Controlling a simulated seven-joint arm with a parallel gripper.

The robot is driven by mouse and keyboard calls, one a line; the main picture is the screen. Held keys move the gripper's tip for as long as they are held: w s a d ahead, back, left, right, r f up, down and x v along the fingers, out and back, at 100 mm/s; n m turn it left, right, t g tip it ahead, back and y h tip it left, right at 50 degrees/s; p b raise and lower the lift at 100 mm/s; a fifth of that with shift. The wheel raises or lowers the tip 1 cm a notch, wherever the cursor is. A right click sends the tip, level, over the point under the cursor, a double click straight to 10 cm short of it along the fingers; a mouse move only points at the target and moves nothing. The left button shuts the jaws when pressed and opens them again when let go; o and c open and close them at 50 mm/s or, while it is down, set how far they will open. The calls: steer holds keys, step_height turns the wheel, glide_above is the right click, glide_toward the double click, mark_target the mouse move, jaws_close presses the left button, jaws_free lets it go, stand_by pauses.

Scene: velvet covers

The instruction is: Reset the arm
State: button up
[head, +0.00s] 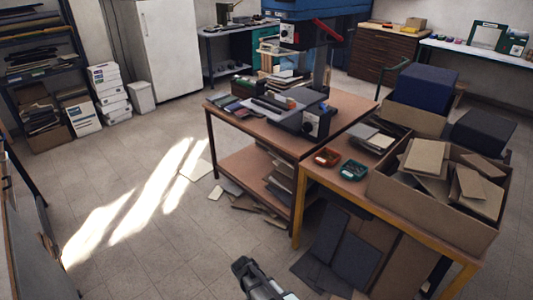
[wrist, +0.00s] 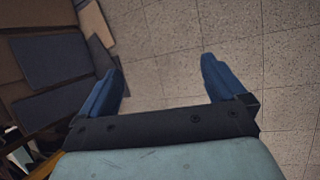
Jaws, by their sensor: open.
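My gripper (wrist: 161,84) is open and empty in the wrist view, its two blue fingers spread wide above the tiled floor. In the head view, part of my arm shows at the bottom centre, in front of the tables; the fingertips cannot be made out there. Nothing lies between the fingers.
A table with a yellow frame (head: 315,190) stands right of my arm, bearing a box of boards (head: 385,207). Dark panels (head: 357,262) lean under it, and they show close to the left finger in the wrist view (wrist: 50,65).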

steer(key=s+d+f+m+g+y, duration=0.2)
steer(key=s+d+m, duration=0.2)
steer(key=s+d, duration=0.4)
steer(key=s+d+f+m+g+y, duration=0.2)
steer(key=s+d, duration=0.7)
steer(key=s, duration=0.9)
steer(key=shift+d+f+m+g+y, duration=0.15)
steer(key=shift+f+m+g+y, duration=0.25)
steer(key=shift+f+m+g, duration=0.4)
